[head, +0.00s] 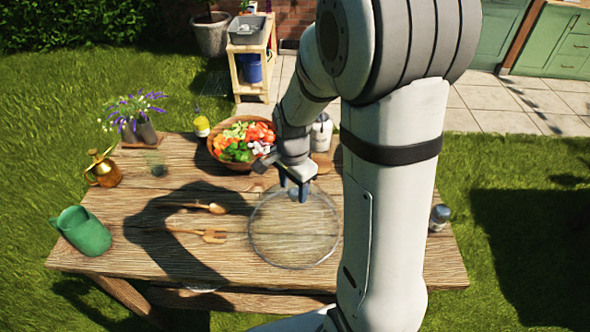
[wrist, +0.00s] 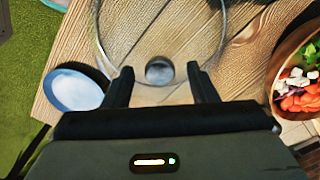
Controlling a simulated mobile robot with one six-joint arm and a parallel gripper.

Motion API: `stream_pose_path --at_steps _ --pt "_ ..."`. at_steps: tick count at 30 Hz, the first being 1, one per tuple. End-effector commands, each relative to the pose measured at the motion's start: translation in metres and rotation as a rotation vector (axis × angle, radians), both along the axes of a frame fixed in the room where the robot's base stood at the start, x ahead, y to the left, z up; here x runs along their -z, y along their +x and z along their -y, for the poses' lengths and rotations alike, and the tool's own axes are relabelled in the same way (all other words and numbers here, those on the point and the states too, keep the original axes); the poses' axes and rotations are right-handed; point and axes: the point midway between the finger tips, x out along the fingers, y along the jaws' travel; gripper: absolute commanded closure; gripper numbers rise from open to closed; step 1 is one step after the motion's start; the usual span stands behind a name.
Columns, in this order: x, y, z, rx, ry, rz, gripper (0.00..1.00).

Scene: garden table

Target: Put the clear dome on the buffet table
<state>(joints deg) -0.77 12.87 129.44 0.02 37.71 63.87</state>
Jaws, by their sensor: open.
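The clear dome (head: 294,252) rests on the wooden table (head: 130,255), right of the middle. Its round outline also shows in the wrist view (wrist: 101,38), with a small round knob (wrist: 160,70) near its lower edge. My gripper (head: 294,194) is over the dome's far part in the head view. In the wrist view my gripper (wrist: 161,88) is open, and the knob appears between its two fingertips with a gap on each side. I cannot tell how far above the knob the fingertips are.
A salad bowl (head: 216,147) stands behind the dome, with a white canister (head: 321,132) beside it. A wooden spoon (head: 216,209) and fork (head: 213,236) lie left. A green jug (head: 84,231) stands at the left edge. A small jar (head: 439,217) stands far right.

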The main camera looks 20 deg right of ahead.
Motion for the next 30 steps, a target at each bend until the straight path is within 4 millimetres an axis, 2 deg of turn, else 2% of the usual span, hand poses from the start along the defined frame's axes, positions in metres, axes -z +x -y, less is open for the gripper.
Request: stream_pose_path --at_steps 12,15,20,25,30 --pt "-0.085 0.001 0.000 -0.001 0.000 0.004 0.48" --pt "-0.099 0.001 0.000 -0.001 0.000 0.004 0.48" --pt "-0.111 -0.002 0.000 -0.012 0.000 0.004 0.48" --pt "-0.125 -0.024 0.000 -0.168 -0.004 0.049 0.48" --pt "-0.140 -0.068 0.001 -0.491 -0.033 0.133 0.48"
